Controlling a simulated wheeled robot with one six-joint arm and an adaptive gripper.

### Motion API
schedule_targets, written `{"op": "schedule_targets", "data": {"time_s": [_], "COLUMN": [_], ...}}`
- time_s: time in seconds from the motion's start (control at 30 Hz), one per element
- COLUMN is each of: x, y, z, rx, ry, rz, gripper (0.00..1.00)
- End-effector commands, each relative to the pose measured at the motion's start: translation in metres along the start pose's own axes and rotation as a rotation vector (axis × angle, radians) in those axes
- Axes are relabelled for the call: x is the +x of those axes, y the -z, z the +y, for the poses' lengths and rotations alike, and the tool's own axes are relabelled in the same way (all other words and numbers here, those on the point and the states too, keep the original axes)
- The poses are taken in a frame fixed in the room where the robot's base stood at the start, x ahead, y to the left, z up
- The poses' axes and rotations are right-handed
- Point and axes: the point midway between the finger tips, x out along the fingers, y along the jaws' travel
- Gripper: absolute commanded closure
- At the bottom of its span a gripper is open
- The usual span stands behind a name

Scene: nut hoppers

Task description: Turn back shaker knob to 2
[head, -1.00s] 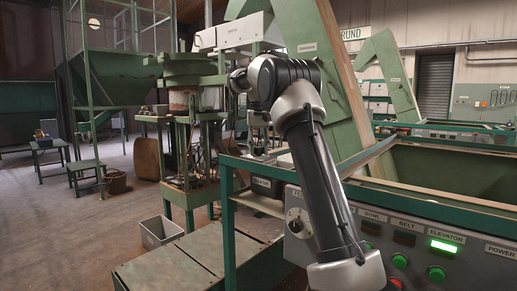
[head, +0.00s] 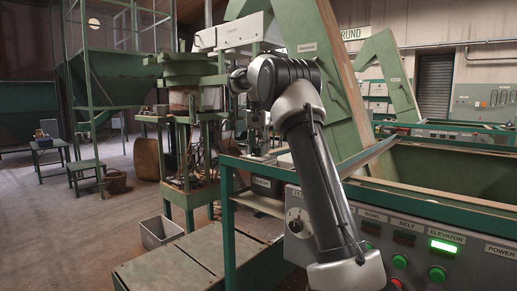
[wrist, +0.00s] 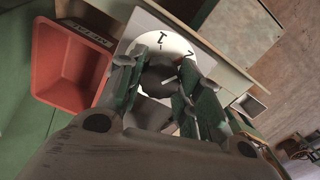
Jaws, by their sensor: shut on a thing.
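The back shaker knob (wrist: 160,77) is a dark round knob on a white dial plate (wrist: 176,44) in the wrist view. A 1 and what looks like a 2 show on the plate above and to the right of the knob. My gripper (wrist: 155,88) is shut on the knob, one green-padded finger on each side. In the head view my gripper (head: 258,135) is down behind the green frame, and the knob is hidden there.
An orange-red bin (wrist: 75,65) lies left of the dial in the wrist view. In the head view a control panel (head: 410,245) with another dial (head: 297,222), buttons and a lit green display stands in front. A grey crate (head: 160,232) sits on the floor at left.

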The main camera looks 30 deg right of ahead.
Motion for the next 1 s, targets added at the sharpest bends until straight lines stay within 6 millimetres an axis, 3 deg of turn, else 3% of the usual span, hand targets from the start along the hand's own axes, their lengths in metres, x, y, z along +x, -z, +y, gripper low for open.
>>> {"op": "schedule_targets", "data": {"time_s": [0.4, 0.43, 0.53, 0.87, 1.0], "x": [-0.001, -0.001, -0.001, -0.002, -0.015], "y": [0.001, 0.001, 0.001, 0.000, 0.001], "z": [0.000, 0.000, 0.000, 0.000, -0.001], "rx": [0.005, 0.005, 0.005, 0.004, 0.004], "ry": [0.002, 0.002, 0.002, 0.001, 0.003], "rz": [0.004, 0.004, 0.003, 0.002, 0.003], "gripper": [0.90, 0.60, 0.44, 0.44, 0.44]}}
